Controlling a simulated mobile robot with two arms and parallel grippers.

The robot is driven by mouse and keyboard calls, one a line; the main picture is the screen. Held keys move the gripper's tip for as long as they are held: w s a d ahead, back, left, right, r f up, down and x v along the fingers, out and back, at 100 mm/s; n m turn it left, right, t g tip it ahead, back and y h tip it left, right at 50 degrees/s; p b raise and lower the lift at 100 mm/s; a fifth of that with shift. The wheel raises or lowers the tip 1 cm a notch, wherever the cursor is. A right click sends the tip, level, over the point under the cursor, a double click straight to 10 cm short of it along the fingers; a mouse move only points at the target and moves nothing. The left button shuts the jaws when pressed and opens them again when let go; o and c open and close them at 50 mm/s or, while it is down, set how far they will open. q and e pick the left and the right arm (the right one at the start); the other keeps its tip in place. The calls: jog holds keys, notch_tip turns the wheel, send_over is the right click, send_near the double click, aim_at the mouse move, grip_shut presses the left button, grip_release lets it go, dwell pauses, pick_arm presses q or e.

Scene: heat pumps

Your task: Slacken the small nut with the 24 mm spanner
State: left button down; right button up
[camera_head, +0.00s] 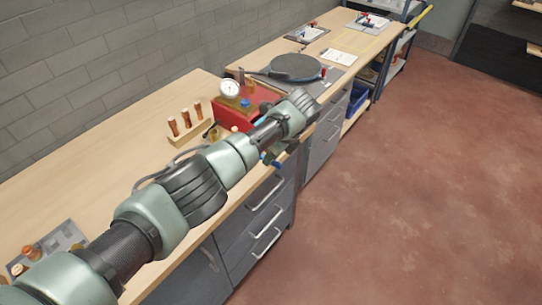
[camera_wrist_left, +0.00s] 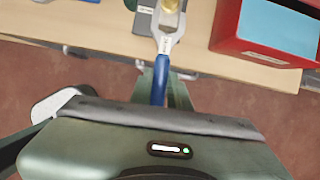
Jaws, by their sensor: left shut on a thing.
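My left gripper (camera_wrist_left: 160,88) is shut on the blue handle of a spanner (camera_wrist_left: 157,84) in the left wrist view. The spanner's grey open jaw (camera_wrist_left: 166,43) points to the top of the picture. A brass nut (camera_wrist_left: 172,4) shows at its mouth, cut off by the top edge. I cannot tell whether the jaw is seated on it. In the head view my left arm reaches over the bench front by the red box; its gripper (camera_head: 281,151) is mostly hidden, with a blue piece beside it. My right gripper is out of view.
The red box (camera_head: 233,113), with a dial gauge (camera_head: 230,88) at it, stands on the bench; a red box (camera_wrist_left: 226,38) shows right of the spanner. A wooden stand (camera_head: 190,131) holds wooden-handled tools. Drawers (camera_head: 262,205) front the bench. The red floor (camera_head: 420,180) is clear.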

pick_arm(q)
jog(key=shift+r+p, duration=3.2)
jog(key=shift+r, duration=0.7)
notch_tip(320, 180, up, 2)
jog(key=shift+r, duration=0.1)
